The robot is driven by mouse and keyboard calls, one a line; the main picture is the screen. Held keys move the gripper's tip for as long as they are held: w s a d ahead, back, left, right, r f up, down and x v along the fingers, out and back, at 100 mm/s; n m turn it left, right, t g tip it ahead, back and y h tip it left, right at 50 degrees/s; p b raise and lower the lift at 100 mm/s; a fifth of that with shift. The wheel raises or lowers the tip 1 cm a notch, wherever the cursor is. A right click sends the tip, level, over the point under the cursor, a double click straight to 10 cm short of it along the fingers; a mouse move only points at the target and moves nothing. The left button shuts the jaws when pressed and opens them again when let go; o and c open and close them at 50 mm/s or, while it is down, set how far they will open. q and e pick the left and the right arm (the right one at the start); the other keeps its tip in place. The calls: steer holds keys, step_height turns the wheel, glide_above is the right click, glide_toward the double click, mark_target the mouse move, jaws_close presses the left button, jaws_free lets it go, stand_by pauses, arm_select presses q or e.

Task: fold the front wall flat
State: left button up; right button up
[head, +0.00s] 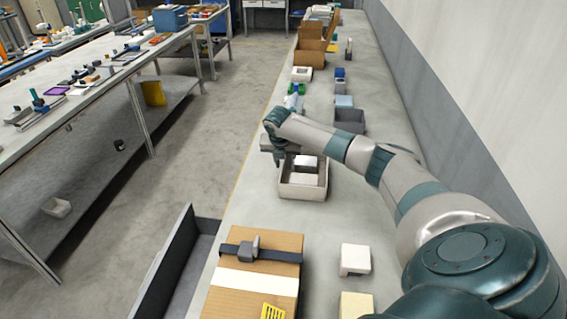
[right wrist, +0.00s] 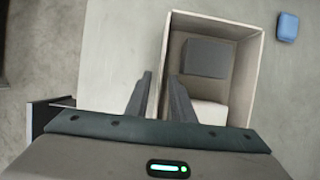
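A pale open box (head: 303,194) stands on the bench and holds a grey block and a white block. It also shows in the right wrist view (right wrist: 248,85), with all its visible walls upright. I cannot tell for sure which wall is the front one. My right gripper (head: 279,160) is at the box's left wall in the head view. In the right wrist view its two dark fingers (right wrist: 160,82) are apart, one outside and one inside that wall. The wall runs between them; contact is not clear. My left gripper is not in view.
A cardboard box (head: 253,282) with a dark strap lies nearer on the bench, beside a dark grey tray (head: 172,268). A white block (head: 355,259) and a cream block (head: 356,305) stand right of it. A grey bin (head: 350,122) is farther back.

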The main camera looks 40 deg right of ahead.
steer(key=shift+x, duration=0.85)
jaws_close()
